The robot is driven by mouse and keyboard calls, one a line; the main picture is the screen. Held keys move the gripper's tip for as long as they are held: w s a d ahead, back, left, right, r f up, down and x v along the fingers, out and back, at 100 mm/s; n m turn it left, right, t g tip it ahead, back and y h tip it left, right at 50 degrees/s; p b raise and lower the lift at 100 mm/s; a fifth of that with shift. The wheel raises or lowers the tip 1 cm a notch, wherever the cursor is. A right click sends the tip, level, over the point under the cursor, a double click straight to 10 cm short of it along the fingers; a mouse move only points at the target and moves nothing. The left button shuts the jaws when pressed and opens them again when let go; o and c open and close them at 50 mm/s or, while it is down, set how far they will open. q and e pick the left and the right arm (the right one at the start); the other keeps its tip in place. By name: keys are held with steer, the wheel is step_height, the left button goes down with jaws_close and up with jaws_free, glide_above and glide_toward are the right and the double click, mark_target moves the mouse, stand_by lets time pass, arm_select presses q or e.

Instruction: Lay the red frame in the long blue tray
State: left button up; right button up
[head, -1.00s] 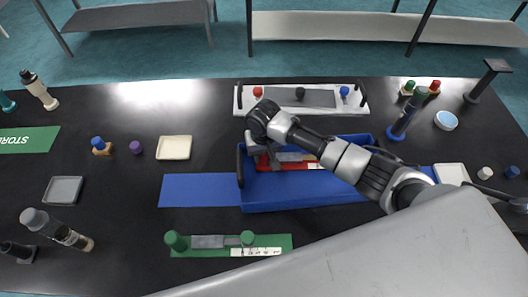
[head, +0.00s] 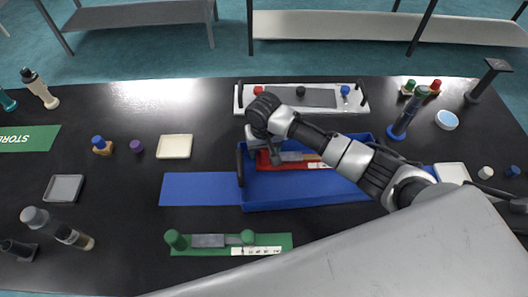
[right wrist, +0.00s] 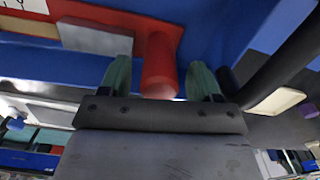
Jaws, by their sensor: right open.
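The red frame (head: 265,161) lies inside the long blue tray (head: 300,199), towards its left end. It is a flat red plate with a grey block and a white label strip. My right gripper (head: 266,150) is over its left end and partly hides it. In the right wrist view the red frame's round post (right wrist: 158,66) stands between the two open fingers of my right gripper (right wrist: 160,80), with a gap on each side. The tray's blue wall (right wrist: 225,30) shows behind. My left gripper is not in view.
A green frame (head: 208,241) lies in front of the tray, and a white rack (head: 300,97) stands behind it. A blue mat (head: 200,189) is left of the tray. The tray's dark left handle (head: 240,166) is close to my right gripper.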

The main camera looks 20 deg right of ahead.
step_height(320, 180, up, 10)
steer(key=shift+r, duration=0.1)
steer(key=shift+s, duration=0.1)
stand_by(0.6)
